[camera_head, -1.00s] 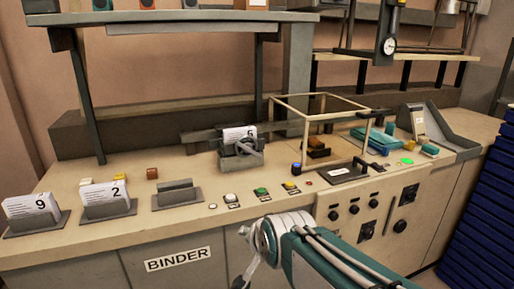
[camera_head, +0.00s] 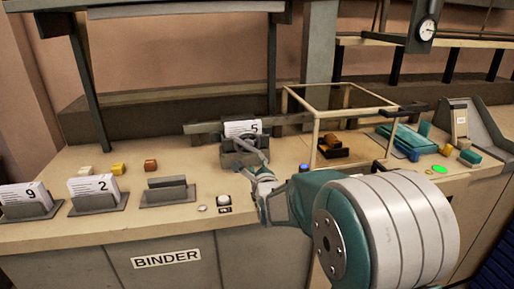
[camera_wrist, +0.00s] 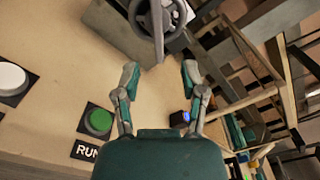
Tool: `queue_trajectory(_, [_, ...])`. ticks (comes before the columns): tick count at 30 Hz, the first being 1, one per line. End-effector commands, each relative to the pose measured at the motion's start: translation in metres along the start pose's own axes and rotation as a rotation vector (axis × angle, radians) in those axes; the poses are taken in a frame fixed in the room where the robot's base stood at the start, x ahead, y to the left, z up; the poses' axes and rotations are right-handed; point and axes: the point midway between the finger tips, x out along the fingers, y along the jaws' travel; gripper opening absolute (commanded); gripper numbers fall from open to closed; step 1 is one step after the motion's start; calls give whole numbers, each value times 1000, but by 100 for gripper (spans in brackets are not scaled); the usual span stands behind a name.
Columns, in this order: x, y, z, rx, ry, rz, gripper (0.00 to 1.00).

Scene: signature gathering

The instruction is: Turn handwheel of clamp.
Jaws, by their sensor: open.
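The clamp (camera_head: 232,159) stands on the bench at the middle back and holds a white card stack marked 5 (camera_head: 241,128). Its dark handwheel (camera_wrist: 140,25) shows at the top of the wrist view, partly cut off by the frame edge. A grey bar (camera_wrist: 158,45) crosses in front of the wheel and points toward my gripper. My gripper (camera_wrist: 160,76) is open, its two fingers apart with nothing between them. The wheel lies just beyond the fingertips, not touched as far as I can see. In the head view my arm partly hides the gripper (camera_head: 262,182).
A green button (camera_wrist: 98,121) with a RUN label and a white button (camera_wrist: 10,78) lie left of my gripper. A wire-frame box (camera_head: 316,135) stands right of the clamp. Card stacks 9 (camera_head: 27,199) and 2 (camera_head: 95,188) sit in holders at the left.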

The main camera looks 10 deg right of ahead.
Motion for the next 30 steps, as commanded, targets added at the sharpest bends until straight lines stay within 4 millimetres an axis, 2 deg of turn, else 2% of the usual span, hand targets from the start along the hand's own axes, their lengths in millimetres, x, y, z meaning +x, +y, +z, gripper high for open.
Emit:
queue_trajectory(9, [56, -7, -11, 10, 2, 1, 54])
queue_trajectory(15, [85, -8, -12, 10, 2, 1, 54])
queue_trajectory(21, [98, -4, -5, 2, 1, 2, 54])
queue_trajectory(29, [98, -5, -8, 5, 2, 2, 54])
queue_trajectory(30, [98, -6, -8, 7, 2, 2, 36])
